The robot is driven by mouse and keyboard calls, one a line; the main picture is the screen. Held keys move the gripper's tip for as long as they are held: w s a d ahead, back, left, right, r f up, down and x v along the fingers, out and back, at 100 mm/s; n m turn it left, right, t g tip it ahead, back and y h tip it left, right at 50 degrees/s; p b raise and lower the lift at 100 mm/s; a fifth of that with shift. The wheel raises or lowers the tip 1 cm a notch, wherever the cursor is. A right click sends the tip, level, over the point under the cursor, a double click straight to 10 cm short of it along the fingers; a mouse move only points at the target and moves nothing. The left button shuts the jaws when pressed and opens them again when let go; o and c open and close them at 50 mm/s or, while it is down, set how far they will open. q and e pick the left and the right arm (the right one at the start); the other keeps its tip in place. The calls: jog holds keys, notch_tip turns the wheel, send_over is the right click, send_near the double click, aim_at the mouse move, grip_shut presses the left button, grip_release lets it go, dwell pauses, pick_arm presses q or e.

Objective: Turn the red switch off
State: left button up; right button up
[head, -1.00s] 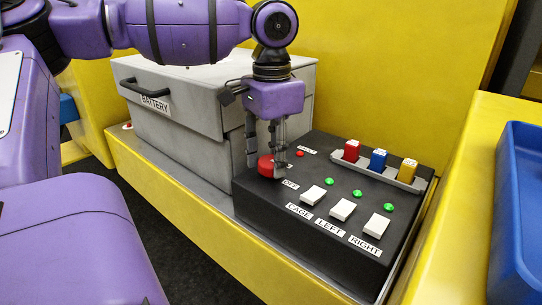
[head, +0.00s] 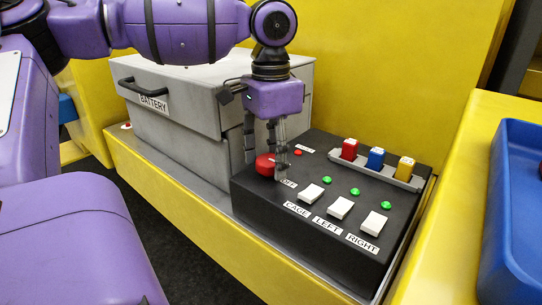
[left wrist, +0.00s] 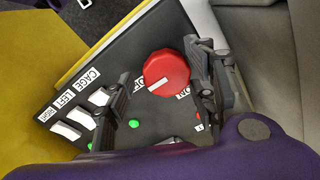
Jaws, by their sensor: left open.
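The red switch (head: 265,165) is a round knob on the black control box, at its end near the grey battery box. In the left wrist view the red switch (left wrist: 167,70) shows a white mark on its rim, on the side by the partly hidden OFF label (left wrist: 138,84). The ON label (left wrist: 184,92) is close beside it. My left gripper (head: 266,168) points down over the switch, open. In the left wrist view its fingers (left wrist: 160,65) stand on either side of the knob, one nearer to it. I cannot tell whether they touch it. My right gripper is not in view.
The black control box (head: 330,240) also carries white switches, green lamps and a red lamp (head: 298,152). Red, blue and yellow blocks stand in a grey rack (head: 393,176). A grey battery box (head: 180,115) is close behind my gripper. A blue tray (head: 515,220) lies at right.

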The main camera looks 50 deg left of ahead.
aim_at(271, 161)
pick_arm(q)
jog(key=shift+a, duration=0.1)
jog(key=shift+r, duration=0.3)
notch_tip(271, 161, up, 11)
jog(key=shift+r, duration=0.2)
dwell(0.5)
